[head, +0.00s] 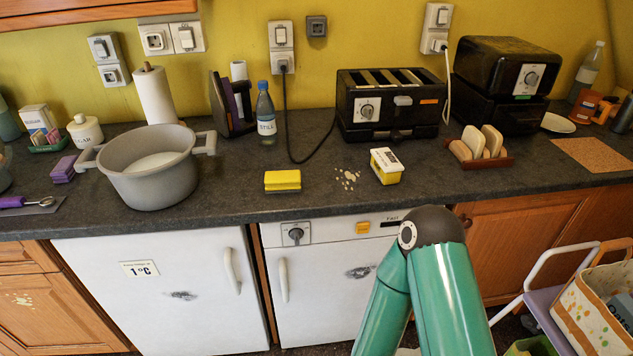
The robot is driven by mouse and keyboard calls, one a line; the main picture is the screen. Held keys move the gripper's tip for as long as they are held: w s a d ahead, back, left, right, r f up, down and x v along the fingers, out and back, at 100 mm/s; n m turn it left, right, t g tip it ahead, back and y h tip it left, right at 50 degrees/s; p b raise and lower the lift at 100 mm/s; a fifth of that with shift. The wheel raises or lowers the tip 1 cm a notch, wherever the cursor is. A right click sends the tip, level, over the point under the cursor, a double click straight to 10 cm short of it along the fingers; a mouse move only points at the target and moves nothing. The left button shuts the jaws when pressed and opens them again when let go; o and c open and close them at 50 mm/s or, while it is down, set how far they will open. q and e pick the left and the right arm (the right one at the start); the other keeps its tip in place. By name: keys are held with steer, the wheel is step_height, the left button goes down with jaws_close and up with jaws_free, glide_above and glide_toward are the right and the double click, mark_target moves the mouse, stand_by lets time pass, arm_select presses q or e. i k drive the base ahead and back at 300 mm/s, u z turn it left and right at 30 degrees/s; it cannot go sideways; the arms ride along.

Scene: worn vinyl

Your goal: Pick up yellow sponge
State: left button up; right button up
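The yellow sponge (282,181) is a small block with a yellow top and a dark lower layer. It lies flat on the dark grey counter (232,195), near the front edge and left of the black toaster. Its whole front and top show, and nothing covers it. Neither of my grippers is in view. Only teal links of one of my arms show at the bottom, bent below the counter edge and right of the sponge.
A grey two-handled pot (150,190) stands left of the sponge, and a water bottle (266,122) behind it. Counter around the sponge is clear.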

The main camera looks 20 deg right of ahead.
mark_target(282, 181)
steer(key=u, duration=0.15)
steer(key=i, duration=0.95)
steer(key=z, duration=0.2)
steer(key=k, duration=0.9)
steer(key=u, duration=0.2)
steer(key=i, duration=1.15)
